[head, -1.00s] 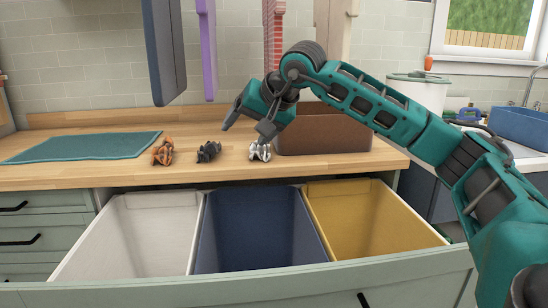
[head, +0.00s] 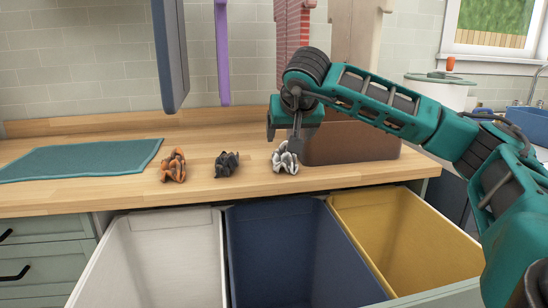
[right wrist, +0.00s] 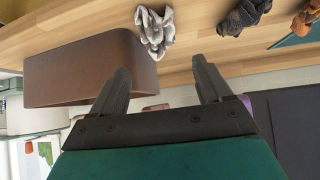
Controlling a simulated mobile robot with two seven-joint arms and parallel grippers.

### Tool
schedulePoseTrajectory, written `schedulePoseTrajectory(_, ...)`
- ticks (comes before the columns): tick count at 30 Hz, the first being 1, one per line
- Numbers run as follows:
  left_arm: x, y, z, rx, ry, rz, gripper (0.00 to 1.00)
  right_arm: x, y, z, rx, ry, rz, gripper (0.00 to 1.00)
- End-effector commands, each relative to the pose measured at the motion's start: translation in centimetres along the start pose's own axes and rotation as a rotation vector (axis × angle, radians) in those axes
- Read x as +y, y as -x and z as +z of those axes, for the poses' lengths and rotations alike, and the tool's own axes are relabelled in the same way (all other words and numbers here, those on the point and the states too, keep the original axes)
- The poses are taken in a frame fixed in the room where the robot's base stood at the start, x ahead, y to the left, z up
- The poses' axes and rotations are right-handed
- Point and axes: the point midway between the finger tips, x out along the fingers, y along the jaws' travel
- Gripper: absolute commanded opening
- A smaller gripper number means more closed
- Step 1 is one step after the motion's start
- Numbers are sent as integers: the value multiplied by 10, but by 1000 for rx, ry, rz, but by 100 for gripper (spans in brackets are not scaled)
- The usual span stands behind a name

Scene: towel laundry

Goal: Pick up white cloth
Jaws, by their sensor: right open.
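The white cloth (head: 285,157) lies crumpled on the wooden counter, just left of a brown box. In the right wrist view the white cloth (right wrist: 155,31) is beyond the fingertips, near the top, with nothing between the fingers. My right gripper (head: 283,140) hangs just above and partly in front of the white cloth in the head view. It also shows in the right wrist view (right wrist: 160,75), open and empty. My left gripper is not in view.
The brown box (head: 345,143) stands close right of the cloth. A dark cloth (head: 227,163) and an orange cloth (head: 173,165) lie to the left, beside a teal mat (head: 75,160). Open white (head: 150,262), blue (head: 290,258) and yellow (head: 400,235) bins sit below the counter's front edge.

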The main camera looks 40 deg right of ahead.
Motion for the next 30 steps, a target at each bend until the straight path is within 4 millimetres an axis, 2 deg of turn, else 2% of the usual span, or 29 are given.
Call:
schedulePoseTrajectory(9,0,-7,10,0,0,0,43,0,-58,2,-3,0,3,78)
schedulePoseTrajectory(17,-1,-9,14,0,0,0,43,0,-79,2,-2,1,2,78)
schedulePoseTrajectory(25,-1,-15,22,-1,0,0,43,-1,-118,2,-2,0,1,78)
schedulePoseTrajectory(30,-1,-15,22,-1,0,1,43,-1,-125,1,0,0,0,78)
